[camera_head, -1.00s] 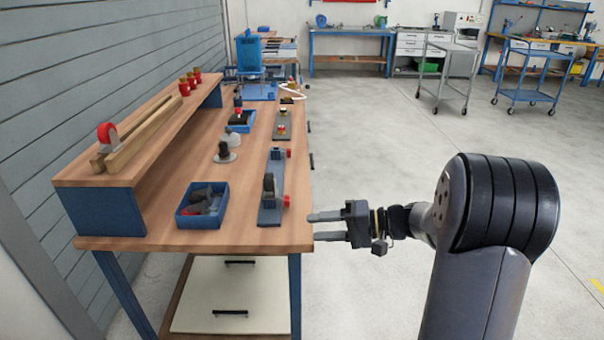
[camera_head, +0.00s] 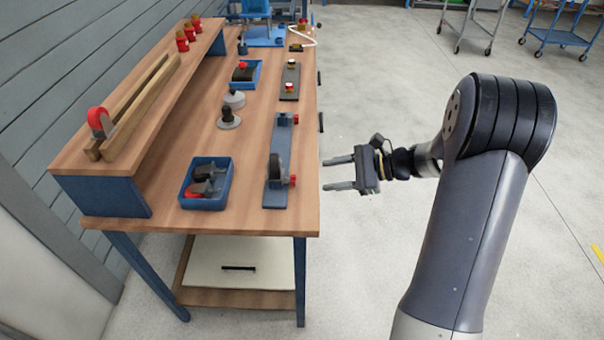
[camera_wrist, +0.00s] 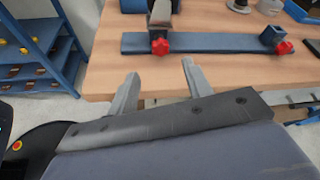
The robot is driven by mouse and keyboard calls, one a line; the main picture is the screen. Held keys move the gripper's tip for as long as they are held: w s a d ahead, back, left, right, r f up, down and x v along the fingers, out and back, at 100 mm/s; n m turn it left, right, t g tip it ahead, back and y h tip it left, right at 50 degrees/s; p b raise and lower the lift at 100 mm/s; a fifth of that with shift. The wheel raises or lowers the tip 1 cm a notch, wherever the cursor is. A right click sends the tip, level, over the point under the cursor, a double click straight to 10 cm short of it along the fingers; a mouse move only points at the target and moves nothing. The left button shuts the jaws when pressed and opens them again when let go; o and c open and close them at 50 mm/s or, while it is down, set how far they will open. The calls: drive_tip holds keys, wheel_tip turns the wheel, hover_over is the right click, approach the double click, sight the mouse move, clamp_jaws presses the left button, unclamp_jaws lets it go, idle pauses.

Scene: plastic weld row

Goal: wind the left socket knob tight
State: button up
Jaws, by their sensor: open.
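A dark blue rail (camera_head: 276,150) lies along the workbench's right edge and carries two red knobs. The left socket knob (camera_wrist: 160,46) is the left red one in the wrist view, under a dark upright part (camera_wrist: 160,12). I take it to be the nearer red knob (camera_head: 292,181) in the head view. The right red knob (camera_wrist: 284,47) sits at the rail's other end, farther off in the head view (camera_head: 295,118). My gripper (camera_head: 326,174) is open and empty, just off the bench edge, fingers pointing at the left knob. The wrist view shows its fingertips (camera_wrist: 158,72) short of that knob.
The wooden workbench (camera_head: 250,190) holds a blue bin (camera_head: 206,203) of parts, a grey-based dark post (camera_head: 228,119) and a raised shelf (camera_head: 150,115). A second plate (camera_head: 290,80) lies farther back. The floor (camera_head: 370,270) right of the bench is open.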

sight(301, 189)
drive_tip(key=x, duration=0.8)
drive_tip(key=shift+w+a+f, duration=0.1)
drive_tip(key=shift+a+f, duration=0.05)
drive_tip(key=shift+a, duration=0.15)
drive_tip(key=shift+c, duration=0.5)
drive_tip(key=c, duration=0.9)
